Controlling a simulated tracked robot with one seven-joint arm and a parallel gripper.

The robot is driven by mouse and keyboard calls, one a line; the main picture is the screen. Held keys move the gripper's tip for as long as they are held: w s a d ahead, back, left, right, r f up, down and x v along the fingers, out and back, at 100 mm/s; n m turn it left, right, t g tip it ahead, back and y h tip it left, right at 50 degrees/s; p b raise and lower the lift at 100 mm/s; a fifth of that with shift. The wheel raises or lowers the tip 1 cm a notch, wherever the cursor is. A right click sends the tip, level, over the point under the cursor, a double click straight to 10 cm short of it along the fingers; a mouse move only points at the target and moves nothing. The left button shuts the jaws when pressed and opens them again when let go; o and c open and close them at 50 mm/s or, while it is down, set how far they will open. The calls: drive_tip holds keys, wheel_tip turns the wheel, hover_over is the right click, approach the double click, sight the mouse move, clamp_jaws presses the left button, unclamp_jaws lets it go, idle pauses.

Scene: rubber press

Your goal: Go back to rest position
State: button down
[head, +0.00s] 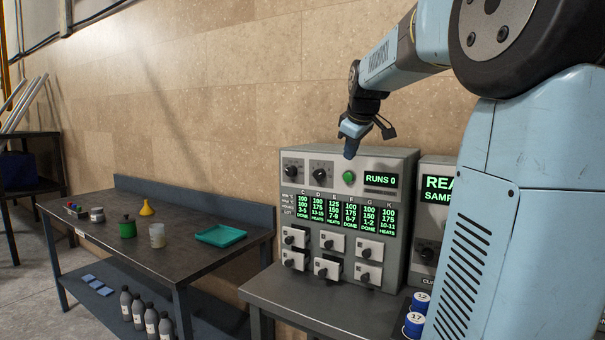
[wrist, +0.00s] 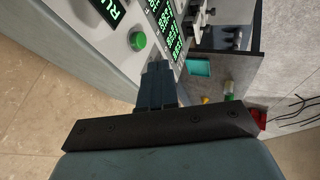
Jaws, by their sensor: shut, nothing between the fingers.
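My gripper (head: 350,148) is at the end of my light-blue arm, in front of the upper part of the grey press control panel (head: 400,168). Its fingers are shut with nothing between them. In the head view the fingertips point down, just above the green button (head: 349,177). In the wrist view my gripper (wrist: 158,68) points at the panel, and the green button (wrist: 138,40) shows just left of the fingertips. I cannot tell whether the fingertips touch the panel. The panel's display reads RUNS 0, and several columns below show DONE or HEATS.
A dark workbench (head: 150,260) at the left holds a teal tray (head: 220,235), a yellow funnel (head: 147,207), a green container (head: 127,228) and a beaker (head: 157,235). Several bottles (head: 138,310) stand on its lower shelf. Numbered blue-and-white containers (head: 413,325) stand right of the panel.

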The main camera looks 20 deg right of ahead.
drive_tip(key=s+a+f+m, duration=0.2)
drive_tip(key=s+a+f, duration=0.4)
drive_tip(key=s, duration=0.3)
drive_tip(key=s+a+f+m+g+y, duration=0.1)
drive_tip(key=s+a+f+m, duration=0.1)
drive_tip(key=s+a+f, duration=0.3)
drive_tip(key=s+a+f+m, duration=0.2)
drive_tip(key=s+a+f, duration=0.4)
drive_tip(key=s, duration=0.7)
drive_tip(key=shift+a+f+g+y, duration=0.3)
drive_tip(key=shift+a+y, duration=0.1)
drive_tip(key=shift+a, duration=0.7)
drive_tip(key=shift+d, duration=0.15)
